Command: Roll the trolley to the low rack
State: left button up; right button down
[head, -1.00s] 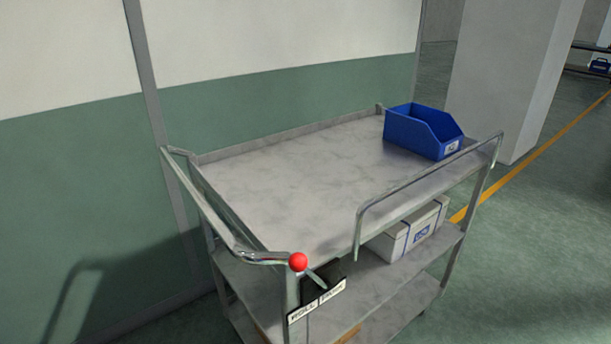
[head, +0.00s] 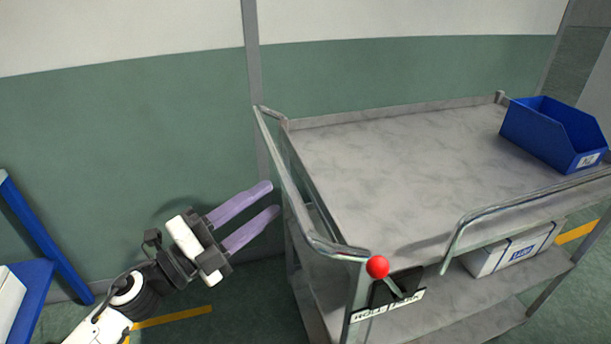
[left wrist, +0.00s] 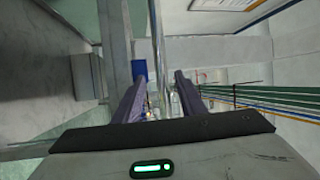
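The grey metal trolley (head: 400,165) stands by the wall, with a tubular push handle (head: 283,187) along its left end. A red-knobbed lever (head: 377,267) sits at its near left corner above a ROLL and PARK label; the knob leans left, toward the ROLL side. My left gripper (head: 270,200) is open, its two purple fingers pointing at the handle from the left, tips close to it. In the left wrist view, a metal bar (left wrist: 159,50) runs between the open fingers (left wrist: 160,80); I cannot tell whether they touch it. My right gripper is not in view. I cannot identify the low rack now.
A blue bin (head: 553,135) stands on the trolley's top at the back right. A white box (head: 512,249) lies on the shelf below. A green and white wall (head: 130,130) runs close behind. A blue frame (head: 45,240) stands at the left edge, with yellow floor tape nearby.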

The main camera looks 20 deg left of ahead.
pick_arm(q)
jog(key=p+x, duration=0.2)
jog(key=x, duration=0.8)
jog(key=shift+d+r+m, duration=0.2)
jog(key=shift+m, duration=0.1)
grip_shut()
